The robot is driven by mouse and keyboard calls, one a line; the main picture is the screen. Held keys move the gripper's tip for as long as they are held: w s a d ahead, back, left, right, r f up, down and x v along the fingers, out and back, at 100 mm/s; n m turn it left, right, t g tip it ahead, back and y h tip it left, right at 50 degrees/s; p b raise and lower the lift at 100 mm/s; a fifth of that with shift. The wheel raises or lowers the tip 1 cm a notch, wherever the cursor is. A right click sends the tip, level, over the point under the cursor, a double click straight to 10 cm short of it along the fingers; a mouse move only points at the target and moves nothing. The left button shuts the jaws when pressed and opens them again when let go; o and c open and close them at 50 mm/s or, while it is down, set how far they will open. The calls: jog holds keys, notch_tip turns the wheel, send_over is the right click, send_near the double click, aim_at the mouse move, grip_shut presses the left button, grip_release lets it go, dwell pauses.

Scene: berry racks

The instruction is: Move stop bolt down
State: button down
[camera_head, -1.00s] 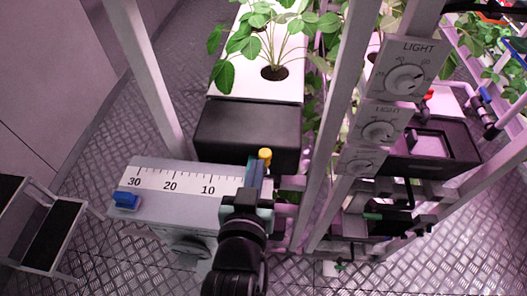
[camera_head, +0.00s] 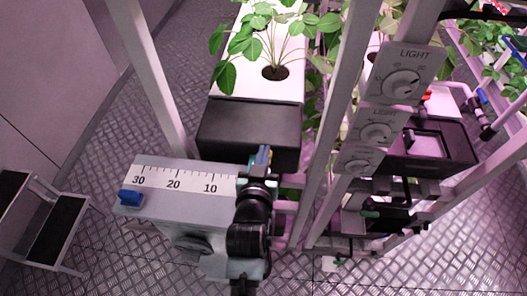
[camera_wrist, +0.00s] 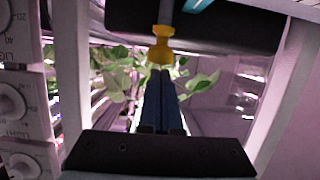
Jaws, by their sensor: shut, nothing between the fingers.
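A blue slider (camera_head: 130,198) sits at the scale's left end. A black block (camera_head: 249,130) and white planter (camera_head: 262,85) lie behind. Rack posts (camera_head: 330,130) and light dials (camera_head: 402,85) stand close on the right. A step stool (camera_head: 45,230) is at left; floor between is clear.

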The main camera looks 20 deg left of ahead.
notch_tip(320, 180, down, 5)
jog(key=b, duration=0.4)
jog(key=shift+r, duration=0.2)
jog(key=s+d+r+p, duration=0.1)
jog(key=s+d+r, duration=0.1)
jog(key=s+r, duration=0.5)
jog(key=shift+s+d+p, duration=0.2)
jog(key=shift+s+p, duration=0.1)
jog(key=shift+s, duration=0.8)
